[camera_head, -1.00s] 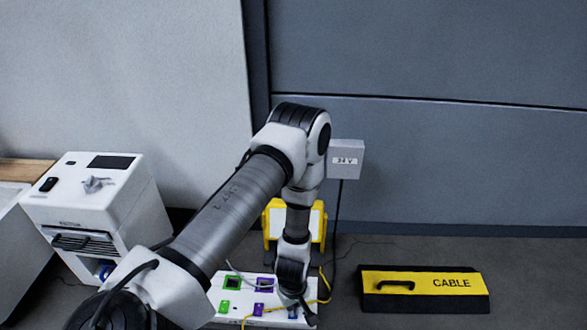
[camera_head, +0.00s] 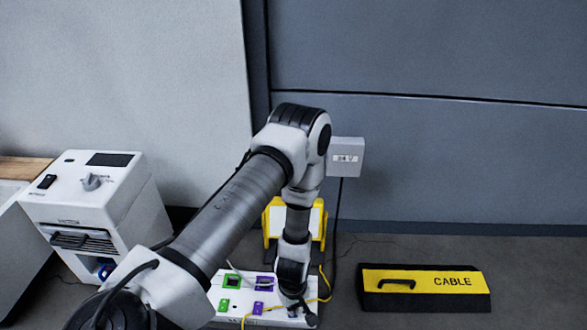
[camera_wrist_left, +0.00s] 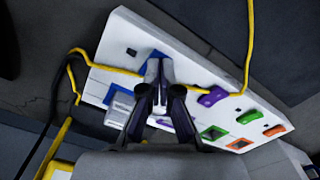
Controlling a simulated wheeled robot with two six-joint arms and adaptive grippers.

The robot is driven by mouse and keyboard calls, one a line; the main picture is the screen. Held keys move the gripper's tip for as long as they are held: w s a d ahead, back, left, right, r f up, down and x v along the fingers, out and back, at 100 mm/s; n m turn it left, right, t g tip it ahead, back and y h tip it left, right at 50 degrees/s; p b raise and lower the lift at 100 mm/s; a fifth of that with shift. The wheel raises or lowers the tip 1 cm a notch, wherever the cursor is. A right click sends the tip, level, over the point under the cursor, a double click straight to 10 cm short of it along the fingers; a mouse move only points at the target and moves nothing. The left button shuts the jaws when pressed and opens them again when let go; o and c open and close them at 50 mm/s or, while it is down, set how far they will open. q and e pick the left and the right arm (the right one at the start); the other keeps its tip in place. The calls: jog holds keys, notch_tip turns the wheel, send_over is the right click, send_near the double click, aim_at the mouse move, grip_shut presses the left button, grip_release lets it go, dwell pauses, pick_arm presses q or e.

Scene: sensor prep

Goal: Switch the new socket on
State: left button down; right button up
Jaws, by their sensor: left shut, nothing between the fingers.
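A white socket board (camera_head: 215,290) lies on the floor, partly behind my left arm. In the head view it bears a green socket (camera_head: 232,280), a purple socket (camera_head: 264,284), a green switch (camera_head: 223,305) and a purple switch (camera_head: 258,308). The left wrist view adds an orange socket (camera_wrist_left: 238,144), an orange switch (camera_wrist_left: 275,130) and blue parts (camera_wrist_left: 122,95). My left gripper (camera_wrist_left: 162,92) is shut and empty, its tips over the board near the blue parts; contact cannot be told. Which socket is new is unclear. My right gripper is not in view.
A yellow cable (camera_wrist_left: 78,75) crosses the board. A yellow-framed stand (camera_head: 272,222) is behind it, below a grey wall box (camera_head: 346,157). A yellow-and-black cable cover (camera_head: 425,289) lies to the right. A white machine (camera_head: 85,205) stands left. Floor between board and cover is mostly clear.

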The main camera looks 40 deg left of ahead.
pick_arm(q)
jog(key=shift+f+b, duration=0.6)
jog(key=shift+f, duration=0.1)
dwell(0.3)
notch_tip(320, 180, up, 7)
jog(key=p, duration=0.6)
jog(key=shift+r+p, duration=0.1)
jog(key=shift+p, duration=0.25)
